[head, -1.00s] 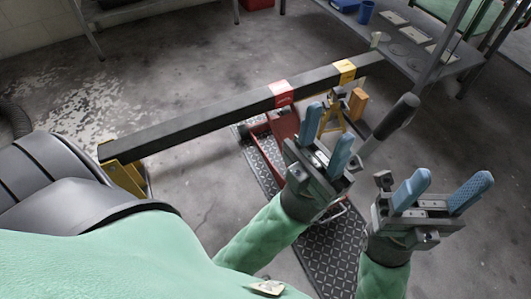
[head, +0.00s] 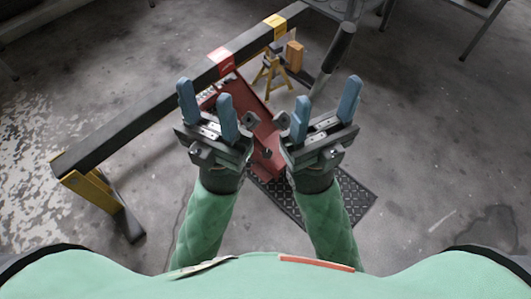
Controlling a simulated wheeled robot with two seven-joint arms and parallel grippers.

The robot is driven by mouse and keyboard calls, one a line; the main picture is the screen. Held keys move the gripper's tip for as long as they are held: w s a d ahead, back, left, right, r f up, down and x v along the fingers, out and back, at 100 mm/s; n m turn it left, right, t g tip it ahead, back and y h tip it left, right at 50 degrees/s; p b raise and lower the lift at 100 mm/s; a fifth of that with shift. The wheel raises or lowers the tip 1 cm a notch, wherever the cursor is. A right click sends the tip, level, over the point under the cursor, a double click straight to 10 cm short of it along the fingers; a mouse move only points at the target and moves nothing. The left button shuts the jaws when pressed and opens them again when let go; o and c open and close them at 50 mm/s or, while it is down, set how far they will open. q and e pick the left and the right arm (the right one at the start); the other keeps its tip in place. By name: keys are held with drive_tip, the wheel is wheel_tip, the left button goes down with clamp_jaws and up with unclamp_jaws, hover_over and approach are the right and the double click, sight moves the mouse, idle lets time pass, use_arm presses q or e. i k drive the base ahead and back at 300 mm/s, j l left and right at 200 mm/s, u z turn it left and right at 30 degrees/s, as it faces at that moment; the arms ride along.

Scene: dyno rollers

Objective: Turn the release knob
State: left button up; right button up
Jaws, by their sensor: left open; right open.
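A red floor jack (head: 262,135) stands under a dark beam, partly hidden by my grippers. Its handle, with a dark grip (head: 340,45), rises behind my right gripper. I cannot make out the release knob. My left gripper (head: 204,96) is open and empty, in front of the beam and the jack's left side. My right gripper (head: 326,98) is open and empty, in front of the lower handle. Neither visibly holds anything.
The dark beam (head: 140,115) slants across the left, with red and yellow bands and a yellow support (head: 88,190) at its near end. A yellow stand (head: 268,78) and an orange block (head: 294,54) are behind the jack. A patterned mat (head: 345,195) lies below. Floor at right is clear.

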sight(267, 153)
drive_tip(key=k+j, duration=0.55)
drive_tip(key=k+j+u, duration=0.1)
drive_tip(key=k+j, duration=0.45)
drive_tip(key=j, duration=0.7)
drive_tip(key=k+j, duration=0.15)
drive_tip(key=j, duration=0.3)
drive_tip(key=i, duration=0.45)
